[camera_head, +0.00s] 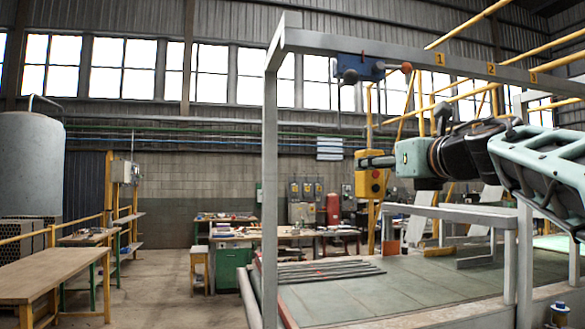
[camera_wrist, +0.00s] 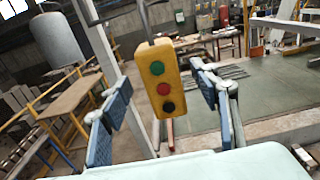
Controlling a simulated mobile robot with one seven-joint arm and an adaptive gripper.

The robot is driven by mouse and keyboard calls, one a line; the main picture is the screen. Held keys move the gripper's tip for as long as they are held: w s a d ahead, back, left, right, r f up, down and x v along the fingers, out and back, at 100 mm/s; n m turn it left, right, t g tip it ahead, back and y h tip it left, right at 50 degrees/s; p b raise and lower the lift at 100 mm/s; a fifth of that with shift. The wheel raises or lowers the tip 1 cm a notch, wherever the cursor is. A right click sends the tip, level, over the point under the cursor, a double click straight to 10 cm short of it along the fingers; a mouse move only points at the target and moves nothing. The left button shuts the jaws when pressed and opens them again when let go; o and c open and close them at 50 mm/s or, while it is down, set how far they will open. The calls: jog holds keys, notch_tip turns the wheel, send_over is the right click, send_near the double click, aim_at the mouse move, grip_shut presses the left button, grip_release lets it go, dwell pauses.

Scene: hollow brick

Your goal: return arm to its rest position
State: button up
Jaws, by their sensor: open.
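My gripper (camera_head: 366,161) reaches in from the right in the head view, level and pointing left. It overlaps a yellow control box (camera_head: 371,183) with buttons. In the wrist view my gripper (camera_wrist: 160,76) has its two blue-padded fingers spread wide. The yellow control box (camera_wrist: 171,122) hangs upright in the gap between them, with green, red and black buttons facing the camera. I see a gap on both sides of the box, and neither finger seems to touch it. How deep it sits between the fingers I cannot tell.
A grey metal frame (camera_head: 270,180) with a numbered top beam (camera_head: 440,58) stands around my arm. A low grey-green platform (camera_head: 350,290) lies below. A wooden bench (camera_head: 45,272) and a grey tank (camera_head: 30,160) stand at the left. Open floor lies between bench and frame.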

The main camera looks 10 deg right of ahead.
jog(key=s+r+m+t+h+p, duration=0.25)
jog(key=s+m, duration=0.45)
jog(key=m, duration=0.5)
jog(key=s+a+f+m+g+h, duration=0.1)
jog(key=f+m+g, duration=0.1)
jog(key=f+m, duration=0.45)
jog(key=s+a+f+m+g+h+p, duration=0.1)
jog(key=s+a+f+m+g, duration=0.15)
jog(key=f+m, duration=0.4)
jog(key=a+f+m+g+h, duration=0.1)
jog(key=f+m+g, duration=0.25)
jog(key=f, duration=0.45)
jog(key=s+a+f+m+g+y, duration=0.1)
jog(key=s+a+f+m+g, duration=0.1)
jog(key=s+a+f, duration=0.3)
jog(key=s+a+f+m+g+y+p, duration=0.1)
jog(key=s+a+f+m+g+y, duration=0.1)
jog(key=s+a+f, duration=0.3)
jog(key=s+a+f+m+g+y+p, duration=0.1)
jog(key=s+a+f+m+g+y, duration=0.1)
jog(key=f, duration=1)
jog(key=s+a+m+g, duration=0.1)
jog(key=s+a+m, duration=0.1)
jog(key=s, duration=0.1)
jog(key=shift+a, duration=0.4)
jog(key=shift+w, duration=0.1)
